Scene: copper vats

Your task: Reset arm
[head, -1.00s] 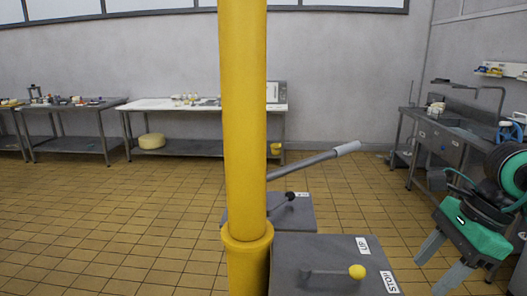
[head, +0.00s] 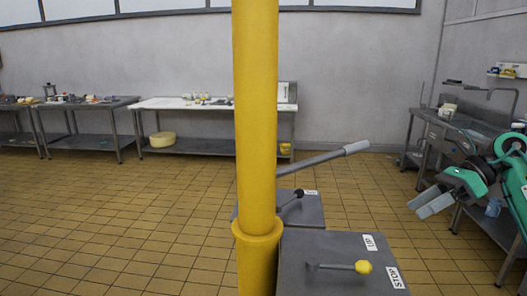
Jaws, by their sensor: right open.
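My right gripper (head: 428,204) is at the right side of the head view, its two grey fingers pointing down and left. It is open, with nothing between the fingers, and hangs in the air to the right of the grey control boxes. The nearer control box (head: 335,265) has a lever with a yellow knob (head: 362,267) and labels reading UP and STOP. A farther box (head: 308,209) has a lever with a black knob (head: 299,193). A long grey lever (head: 325,158) with a pale grip rises behind them. My left gripper does not show.
A thick yellow post (head: 256,120) stands upright in front, hiding part of the boxes. A steel sink bench (head: 437,145) is along the right wall. Work tables (head: 85,103) line the back wall, with a cheese wheel (head: 162,139) on a lower shelf. Tiled floor (head: 130,215) is open at left.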

